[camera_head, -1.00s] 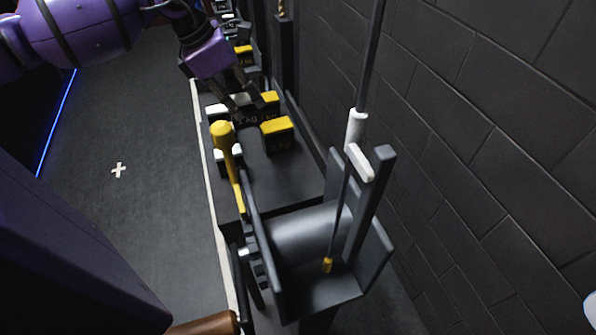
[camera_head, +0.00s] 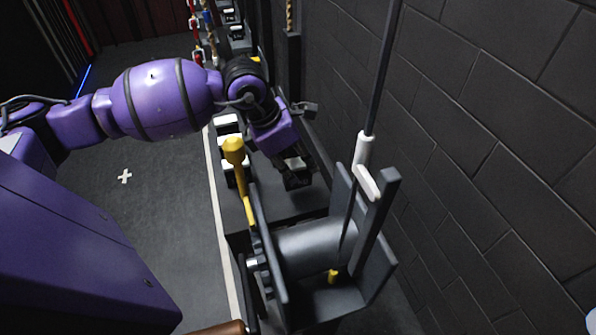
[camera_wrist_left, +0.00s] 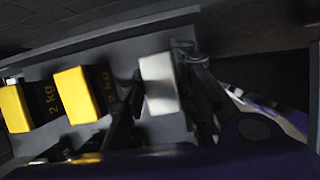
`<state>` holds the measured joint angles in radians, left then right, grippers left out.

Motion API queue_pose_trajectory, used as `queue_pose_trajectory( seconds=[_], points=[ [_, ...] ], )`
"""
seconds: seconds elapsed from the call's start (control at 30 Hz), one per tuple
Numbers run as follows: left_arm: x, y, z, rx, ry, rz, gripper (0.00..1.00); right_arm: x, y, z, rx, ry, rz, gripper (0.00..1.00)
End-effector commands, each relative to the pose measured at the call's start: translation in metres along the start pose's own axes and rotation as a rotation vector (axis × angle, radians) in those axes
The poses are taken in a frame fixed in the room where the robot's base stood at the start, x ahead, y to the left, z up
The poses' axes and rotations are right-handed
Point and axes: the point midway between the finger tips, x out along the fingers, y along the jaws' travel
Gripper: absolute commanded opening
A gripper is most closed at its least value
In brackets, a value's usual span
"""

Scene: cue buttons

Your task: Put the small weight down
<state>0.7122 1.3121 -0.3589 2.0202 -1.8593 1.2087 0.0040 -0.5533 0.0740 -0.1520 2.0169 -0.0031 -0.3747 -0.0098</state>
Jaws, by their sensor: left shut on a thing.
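The small weight has a white top (camera_wrist_left: 160,83) and shows between my left gripper's fingers in the left wrist view. My left gripper (camera_head: 294,172) is shut on it, low over the dark bench (camera_head: 290,204). My right gripper is not in view.
Two white-topped blocks (camera_head: 228,124) stand along the bench's left edge. A yellow-headed lever (camera_head: 234,150) rises nearby. A grey drum in a frame (camera_head: 318,246) and a white-handled rod (camera_head: 364,150) stand in front. A dark block wall (camera_head: 480,150) closes the right side.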

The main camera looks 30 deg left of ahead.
Motion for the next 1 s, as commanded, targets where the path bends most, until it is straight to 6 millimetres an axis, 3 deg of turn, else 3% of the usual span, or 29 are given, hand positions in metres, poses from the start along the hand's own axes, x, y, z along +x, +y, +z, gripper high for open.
queue_pose_trajectory(
  seconds=[0.23,0.63,0.67,0.7,0.8,1.0],
  points=[
    [0.028,-0.003,-0.008,0.002,-0.005,-0.001,0.00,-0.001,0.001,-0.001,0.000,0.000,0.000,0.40],
    [0.033,-0.003,-0.010,0.002,-0.005,0.000,0.00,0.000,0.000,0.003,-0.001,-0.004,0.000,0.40],
    [0.034,-0.003,-0.012,0.001,0.000,-0.002,0.30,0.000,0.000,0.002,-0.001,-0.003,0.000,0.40],
    [0.033,-0.003,-0.012,0.001,-0.001,-0.002,0.36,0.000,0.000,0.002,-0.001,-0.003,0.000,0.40],
    [0.033,-0.003,-0.012,0.001,-0.001,-0.002,0.47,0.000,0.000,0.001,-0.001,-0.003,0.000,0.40],
    [0.033,-0.003,-0.012,0.001,0.000,-0.002,0.47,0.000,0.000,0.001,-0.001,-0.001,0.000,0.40]
  ],
)
